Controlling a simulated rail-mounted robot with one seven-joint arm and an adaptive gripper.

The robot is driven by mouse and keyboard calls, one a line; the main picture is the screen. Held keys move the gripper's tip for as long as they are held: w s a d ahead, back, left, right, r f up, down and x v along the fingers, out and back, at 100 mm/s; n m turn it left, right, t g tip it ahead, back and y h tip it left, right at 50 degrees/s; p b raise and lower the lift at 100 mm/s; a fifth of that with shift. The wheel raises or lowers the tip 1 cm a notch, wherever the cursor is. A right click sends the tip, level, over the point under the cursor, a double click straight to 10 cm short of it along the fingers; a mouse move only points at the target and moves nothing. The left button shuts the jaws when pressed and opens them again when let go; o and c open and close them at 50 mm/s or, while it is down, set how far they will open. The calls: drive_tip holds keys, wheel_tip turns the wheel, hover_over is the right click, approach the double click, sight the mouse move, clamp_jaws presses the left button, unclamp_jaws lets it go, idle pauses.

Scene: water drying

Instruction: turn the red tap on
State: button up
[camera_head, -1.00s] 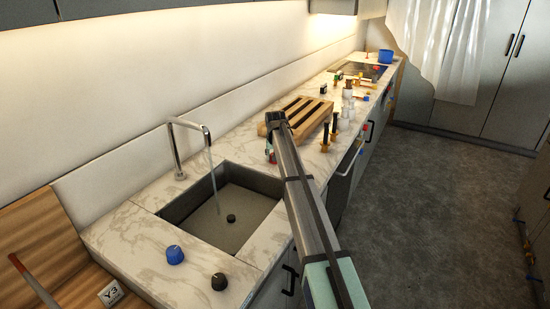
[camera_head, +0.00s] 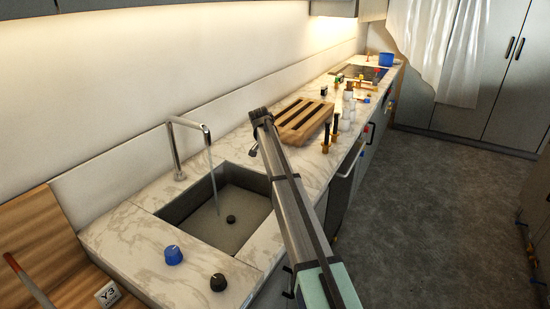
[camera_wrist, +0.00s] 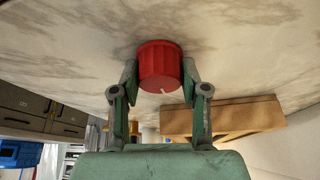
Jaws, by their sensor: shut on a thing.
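The red tap (camera_wrist: 160,65) is a ribbed round knob with a pale mark on its face, on the marble counter in the wrist view. My gripper (camera_wrist: 160,82) is shut on it, with one green finger against each side. In the head view my gripper (camera_head: 254,149) is just right of the sink, mostly behind my arm, and the red tap is hidden there. A metal faucet (camera_head: 175,150) stands behind the sink (camera_head: 238,222), with a thin pale stream from its spout down into the basin.
A blue knob (camera_head: 173,255) and a black knob (camera_head: 218,282) sit on the counter in front of the sink. A wooden slotted rack (camera_head: 304,121) lies right of my gripper, with several small bottles beyond. The floor at right is clear.

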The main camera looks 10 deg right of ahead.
drive_tip(key=shift+s+f, duration=0.1)
idle(0.3)
drive_tip(key=o, duration=1.1)
drive_tip(key=shift+o, duration=0.2)
drive_tip(key=v, duration=1.2)
